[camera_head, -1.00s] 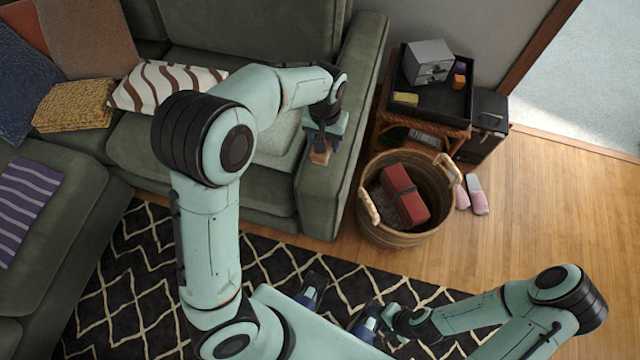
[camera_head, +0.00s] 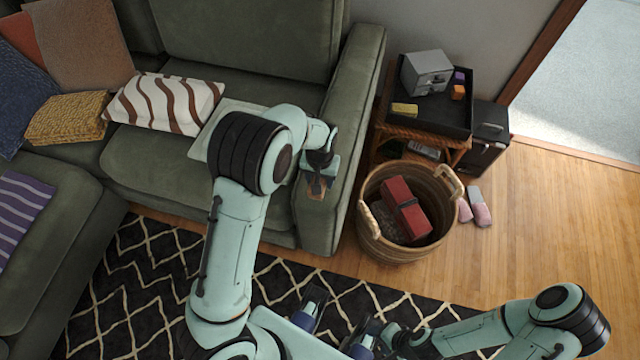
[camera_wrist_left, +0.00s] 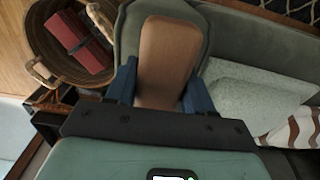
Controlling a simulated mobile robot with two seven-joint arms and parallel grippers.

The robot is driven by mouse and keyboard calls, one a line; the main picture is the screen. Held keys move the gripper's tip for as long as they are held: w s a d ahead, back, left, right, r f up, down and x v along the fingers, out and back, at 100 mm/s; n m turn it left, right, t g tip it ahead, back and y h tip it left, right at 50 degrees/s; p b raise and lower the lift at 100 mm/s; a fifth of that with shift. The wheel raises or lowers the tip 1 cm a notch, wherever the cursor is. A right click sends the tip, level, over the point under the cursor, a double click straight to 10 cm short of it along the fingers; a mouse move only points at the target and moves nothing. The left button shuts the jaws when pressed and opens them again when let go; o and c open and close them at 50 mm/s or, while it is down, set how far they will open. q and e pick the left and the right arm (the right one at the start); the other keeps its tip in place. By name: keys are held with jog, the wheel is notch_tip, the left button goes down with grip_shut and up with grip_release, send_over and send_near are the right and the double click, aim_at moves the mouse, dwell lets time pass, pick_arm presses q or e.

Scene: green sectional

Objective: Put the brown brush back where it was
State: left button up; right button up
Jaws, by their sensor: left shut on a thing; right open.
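The brown brush (camera_wrist_left: 168,58) is held between the blue fingers of my left gripper (camera_wrist_left: 158,88), its flat brown wooden face toward the left wrist camera. In the head view, my left gripper (camera_head: 319,180) is over the sofa's right armrest, and only a small part of the brush (camera_head: 317,191) shows below it. I cannot tell whether the brush touches the armrest. My right gripper (camera_head: 338,326) is open and empty low in the head view, over the rug. The brush's underside is hidden.
Right of the armrest (camera_head: 347,130) stands a wicker basket (camera_head: 372,238) holding a red box (camera_head: 405,207). Behind it, a side table (camera_head: 456,148) bears a black tray (camera_head: 462,118) with a grey box (camera_head: 427,72) and small blocks. Pink slippers (camera_head: 480,207) lie on open wooden floor.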

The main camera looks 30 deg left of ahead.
pick_arm(q)
jog(key=shift+f+b, duration=0.3)
jog(key=shift+f, duration=1.5)
jog(key=shift+f, duration=0.15)
jog(key=o, duration=1.2)
jog(key=shift+r, duration=0.25)
notch_tip(320, 180, up, 12)
jog(key=shift+s+f+p, duration=0.1)
jog(key=shift+s+p, duration=0.05)
jog(key=shift+p, duration=0.9)
